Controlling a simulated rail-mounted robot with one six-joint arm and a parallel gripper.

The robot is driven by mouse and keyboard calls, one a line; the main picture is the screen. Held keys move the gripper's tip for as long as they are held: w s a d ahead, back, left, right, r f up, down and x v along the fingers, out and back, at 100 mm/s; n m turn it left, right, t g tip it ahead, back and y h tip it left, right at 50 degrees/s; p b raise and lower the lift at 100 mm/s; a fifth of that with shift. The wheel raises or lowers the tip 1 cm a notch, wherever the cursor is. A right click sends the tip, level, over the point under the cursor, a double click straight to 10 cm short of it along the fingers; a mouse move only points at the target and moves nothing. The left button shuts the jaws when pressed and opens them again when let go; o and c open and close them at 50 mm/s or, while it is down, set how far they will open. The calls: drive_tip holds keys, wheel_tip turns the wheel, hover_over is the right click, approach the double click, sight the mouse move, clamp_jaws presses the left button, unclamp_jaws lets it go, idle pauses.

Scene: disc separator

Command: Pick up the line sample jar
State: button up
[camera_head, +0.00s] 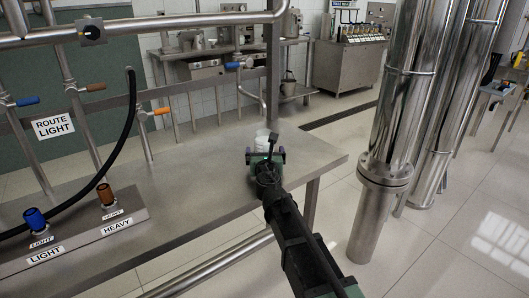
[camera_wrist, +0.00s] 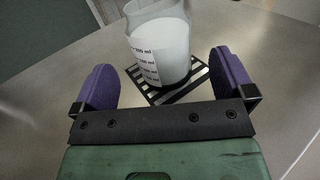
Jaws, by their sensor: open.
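The line sample jar (camera_wrist: 160,40) is a clear round vessel with black ml markings and pale contents. In the wrist view it stands upright on a small black-and-white striped pad (camera_wrist: 196,80). My gripper (camera_wrist: 164,68) is open, with one purple finger to the left and one to the right of the jar's lower part. Gaps show between the fingers and the jar, and the jar is a little beyond them. In the head view the jar (camera_head: 262,136) shows as a small whitish shape just beyond my gripper (camera_head: 265,157), partly hidden by it.
The jar is on a steel bench (camera_head: 200,180), near its right end. A blue LIGHT fitting (camera_head: 35,219) and a brown HEAVY fitting (camera_head: 106,195) stand at the bench's left, with a black hose (camera_head: 115,155) nearby. Steel columns (camera_head: 405,90) rise to the right.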

drive_tip(key=w, duration=0.6)
drive_tip(key=shift+w+a, duration=0.15)
drive_tip(key=shift+a, duration=0.2)
drive_tip(key=c, duration=1)
drive_tip(key=shift+r, duration=0.1)
drive_tip(key=shift+c, duration=0.2)
